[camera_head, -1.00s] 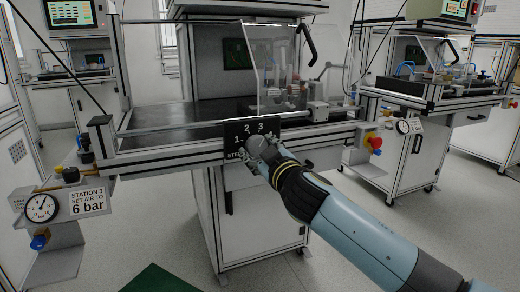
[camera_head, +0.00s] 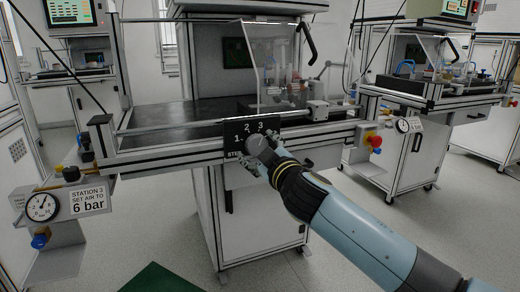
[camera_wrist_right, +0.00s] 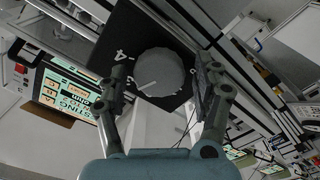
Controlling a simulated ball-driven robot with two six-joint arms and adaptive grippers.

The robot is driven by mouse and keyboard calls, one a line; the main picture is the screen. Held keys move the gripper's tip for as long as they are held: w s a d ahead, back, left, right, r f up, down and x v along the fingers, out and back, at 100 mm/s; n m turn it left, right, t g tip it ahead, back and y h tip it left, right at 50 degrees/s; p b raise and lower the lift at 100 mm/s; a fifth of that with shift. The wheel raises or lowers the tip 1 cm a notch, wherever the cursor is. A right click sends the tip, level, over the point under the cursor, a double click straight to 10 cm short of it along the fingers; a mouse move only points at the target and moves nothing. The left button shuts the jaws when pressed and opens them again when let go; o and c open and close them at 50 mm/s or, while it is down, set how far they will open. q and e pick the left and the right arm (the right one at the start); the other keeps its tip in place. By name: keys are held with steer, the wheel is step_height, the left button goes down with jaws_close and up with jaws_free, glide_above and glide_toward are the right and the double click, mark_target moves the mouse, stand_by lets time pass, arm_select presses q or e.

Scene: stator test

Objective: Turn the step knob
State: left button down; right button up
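The step knob (camera_head: 254,145) is a round grey dial on a black panel (camera_head: 233,132) on the front of the middle bench. My right gripper (camera_head: 259,153) is at the panel. Its fingers (camera_wrist_right: 160,82) stand either side of the knob, seemingly with small gaps. My left gripper is not in view.
A clear guard (camera_head: 278,70) stands on the bench above the panel. A red and yellow button (camera_head: 373,141) is to the right. A pressure gauge (camera_head: 41,207) with a 6 bar sign (camera_head: 88,201) is at the left. The floor before the bench is open.

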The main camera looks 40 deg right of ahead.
steer(key=shift+o, duration=0.4)
steer(key=shift+s, duration=0.1)
steer(key=shift+s+a, duration=0.1)
steer(key=shift+s, duration=0.2)
steer(key=v, duration=1.1)
steer(key=shift+a, duration=0.1)
